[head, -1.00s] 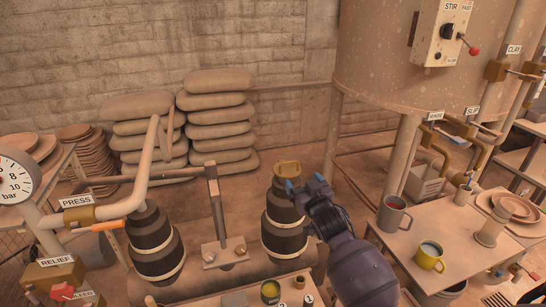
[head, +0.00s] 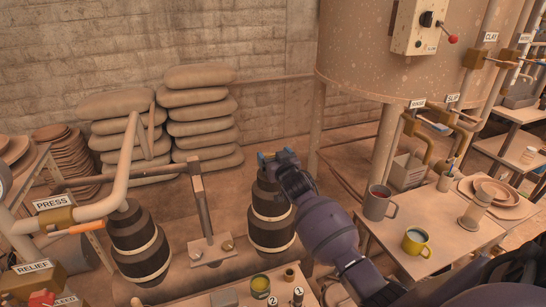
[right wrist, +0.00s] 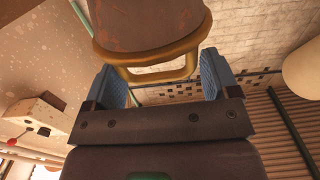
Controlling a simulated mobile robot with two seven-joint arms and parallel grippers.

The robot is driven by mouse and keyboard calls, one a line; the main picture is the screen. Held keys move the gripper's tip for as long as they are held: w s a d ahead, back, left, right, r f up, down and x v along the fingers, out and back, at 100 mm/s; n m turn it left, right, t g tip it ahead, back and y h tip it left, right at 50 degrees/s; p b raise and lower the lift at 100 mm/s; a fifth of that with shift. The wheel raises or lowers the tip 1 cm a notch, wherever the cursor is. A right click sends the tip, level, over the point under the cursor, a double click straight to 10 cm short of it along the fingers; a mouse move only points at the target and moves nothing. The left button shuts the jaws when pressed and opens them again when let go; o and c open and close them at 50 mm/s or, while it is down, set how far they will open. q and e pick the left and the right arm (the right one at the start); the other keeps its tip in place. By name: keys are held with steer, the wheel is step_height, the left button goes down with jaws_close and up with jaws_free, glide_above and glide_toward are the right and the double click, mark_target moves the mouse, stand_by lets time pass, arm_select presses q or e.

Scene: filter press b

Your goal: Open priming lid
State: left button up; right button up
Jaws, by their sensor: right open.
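The priming lid is on the right-hand black vessel (head: 270,215), which has pale bands. In the head view my right gripper (head: 276,157) is at the top of this vessel and hides most of the lid. In the right wrist view the brass-coloured loop handle (right wrist: 155,72) shows close up below a brown rounded part (right wrist: 150,25). The blue fingers of my right gripper (right wrist: 163,80) stand apart on either side of the handle; I cannot tell whether they touch it. My left gripper is not in view.
A second black vessel (head: 138,245) and an upright bar (head: 200,200) stand to the left. The PRESS pipe (head: 105,215) runs at far left. A side table with a grey mug (head: 377,203) and yellow mug (head: 416,240) is close to my right arm.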

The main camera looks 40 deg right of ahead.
steer(key=shift+w, duration=0.35)
